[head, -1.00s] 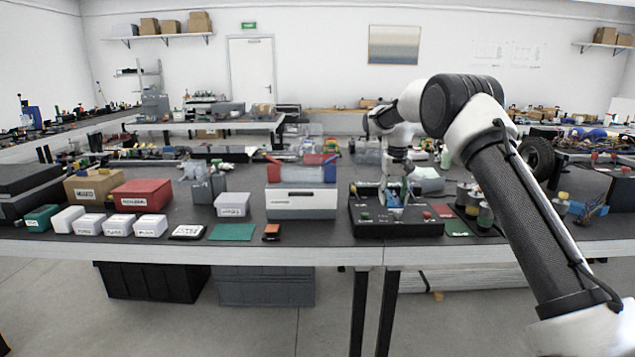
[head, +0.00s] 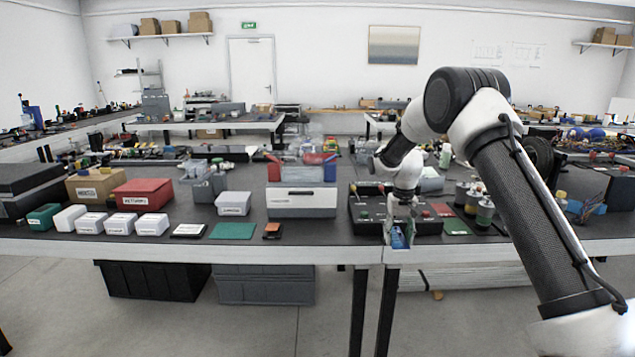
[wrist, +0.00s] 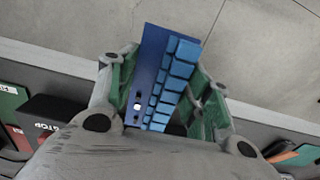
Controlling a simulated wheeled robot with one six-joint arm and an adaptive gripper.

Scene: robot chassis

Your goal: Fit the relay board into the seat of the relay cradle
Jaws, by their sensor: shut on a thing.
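The relay board (wrist: 165,80) is a blue board with a row of lighter blue blocks. My gripper (wrist: 163,88) is shut on it, with green-padded fingers on either side. In the wrist view, the board's far end shows over the floor. I cannot make out the relay cradle or its seat for certain; the arm and gripper hide part of the black box.
Green and red flat pieces (head: 456,227) and several cylinders (head: 485,212) lie right of the black box. A white-fronted case (head: 301,203) stands to its left, with a small orange-topped block (head: 272,231) in front. Open floor lies beyond the table edge (head: 290,255).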

